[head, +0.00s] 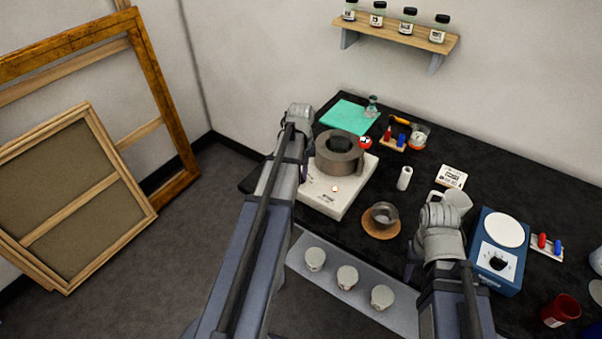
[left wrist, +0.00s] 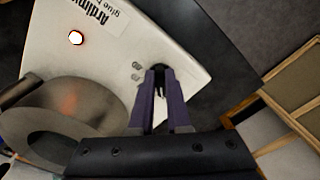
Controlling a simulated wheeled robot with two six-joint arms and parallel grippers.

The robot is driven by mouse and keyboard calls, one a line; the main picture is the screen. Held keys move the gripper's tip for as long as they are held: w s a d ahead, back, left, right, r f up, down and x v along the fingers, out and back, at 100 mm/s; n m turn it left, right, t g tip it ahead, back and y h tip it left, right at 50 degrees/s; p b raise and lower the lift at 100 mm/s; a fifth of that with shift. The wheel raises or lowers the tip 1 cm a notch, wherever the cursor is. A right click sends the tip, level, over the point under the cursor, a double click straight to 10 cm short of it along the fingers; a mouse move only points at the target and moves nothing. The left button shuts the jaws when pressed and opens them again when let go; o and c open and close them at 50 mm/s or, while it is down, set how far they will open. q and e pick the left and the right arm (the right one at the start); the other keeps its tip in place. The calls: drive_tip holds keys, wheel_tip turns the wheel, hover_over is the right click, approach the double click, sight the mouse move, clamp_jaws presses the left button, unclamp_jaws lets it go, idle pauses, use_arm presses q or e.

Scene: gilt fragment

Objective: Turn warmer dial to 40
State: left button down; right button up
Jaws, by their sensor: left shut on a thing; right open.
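The white glue warmer (head: 322,200) stands at the left end of the black table, with a grey metal pot (head: 340,150) on it. Its small lamp (left wrist: 76,38) glows on the top face in the left wrist view. My left gripper (left wrist: 160,74) is shut on the dark warmer dial (left wrist: 158,67) near the panel's edge; the fingers cover most of it. The dial's pointer and setting cannot be read.
A blue hot plate (head: 499,250) with a black knob stands right of my right arm. A small metal bowl (head: 384,212) sits on a round brown mat between the arms. Frames (head: 75,195) lean at the left wall.

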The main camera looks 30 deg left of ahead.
use_arm(q)
drive_tip(key=c, duration=0.9)
unclamp_jaws()
drive_tip(key=shift+r, duration=0.1)
wheel_tip(320, 180, up, 8)
drive_tip(key=p, duration=0.8)
drive_tip(key=shift+f, duration=0.2)
